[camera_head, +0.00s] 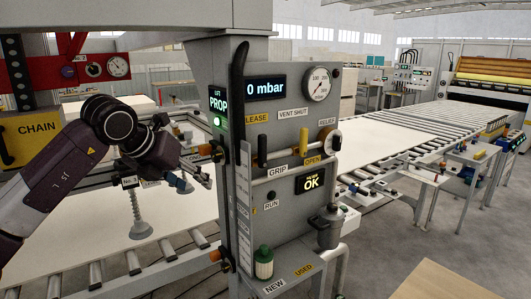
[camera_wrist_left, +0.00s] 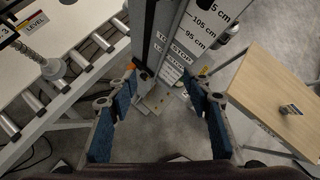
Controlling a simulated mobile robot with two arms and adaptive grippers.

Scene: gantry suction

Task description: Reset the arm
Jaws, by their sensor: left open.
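My left arm comes in from the left in the head view, bent at a dark joint. Its gripper (camera_head: 203,175) is in front of the left side of the grey control column (camera_head: 300,215). In the left wrist view the gripper (camera_wrist_left: 157,90) is open, with blue pads on both fingers and nothing between them. The column's scaled post (camera_wrist_left: 178,50) shows beyond the fingertips. I cannot tell whether the gripper touches the column. My right gripper is not in view.
The column carries levers, a gauge (camera_head: 316,84) and a "0 mbar" display (camera_head: 266,85). A roller conveyor (camera_head: 400,140) runs behind it. A pale sheet (camera_head: 110,250) lies on rollers under a suction cup (camera_head: 140,225). A wooden tabletop (camera_wrist_left: 275,90) is at right.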

